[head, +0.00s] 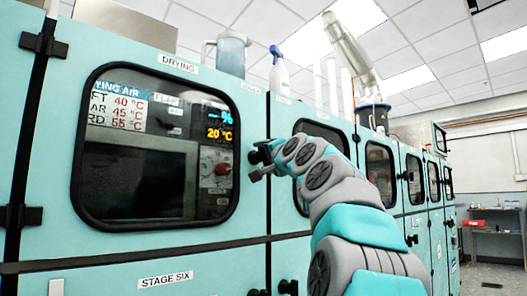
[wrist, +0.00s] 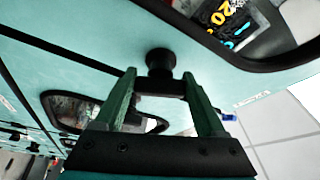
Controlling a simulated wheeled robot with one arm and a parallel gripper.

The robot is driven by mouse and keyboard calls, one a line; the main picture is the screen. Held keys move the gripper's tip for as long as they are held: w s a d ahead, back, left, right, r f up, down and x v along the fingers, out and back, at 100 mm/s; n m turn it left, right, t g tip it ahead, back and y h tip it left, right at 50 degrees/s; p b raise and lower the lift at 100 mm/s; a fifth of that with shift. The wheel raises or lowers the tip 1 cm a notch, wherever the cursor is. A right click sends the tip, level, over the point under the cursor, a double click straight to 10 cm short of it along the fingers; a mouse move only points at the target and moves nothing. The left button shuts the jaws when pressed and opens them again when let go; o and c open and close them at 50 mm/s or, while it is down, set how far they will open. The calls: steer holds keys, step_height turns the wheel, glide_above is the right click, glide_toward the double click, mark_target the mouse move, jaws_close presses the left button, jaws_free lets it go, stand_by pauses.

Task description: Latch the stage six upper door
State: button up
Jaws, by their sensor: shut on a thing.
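The stage six upper door (head: 180,245) is a pale turquoise panel with a dark-framed window, labelled DRYING, and looks flush with the cabinet front. A STAGE SIX label (head: 165,280) is on the panel below it. The black latch (head: 256,156) is at the door's right edge. In the wrist view the latch (wrist: 160,62) is a round black knob with a dark bar below it, between my fingers. My gripper (wrist: 160,84) is shut on the latch; its fingertips are partly hidden in the head view. Whether the latch is engaged, I cannot tell.
Black hinges (head: 20,218) are at the door's left edge. A jug (head: 232,54) and a spray bottle (head: 279,70) stand on top of the cabinet. More windowed doors (head: 380,172) run on to the right. A small bench (head: 495,240) is at the far right.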

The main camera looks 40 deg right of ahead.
steer(key=m+g, duration=0.1)
steer(key=m, duration=0.2)
steer(key=shift+m+g, duration=0.3)
steer(key=shift+m, duration=0.1)
steer(key=shift+m+g, duration=0.3)
steer(key=shift+m, duration=0.6)
steer(key=o, duration=1.3)
steer(key=shift+b+v, duration=0.3)
steer(key=shift+v, duration=0.55)
steer(key=b+v, duration=0.1)
steer(key=v, duration=0.5)
steer(key=shift+s, duration=0.1)
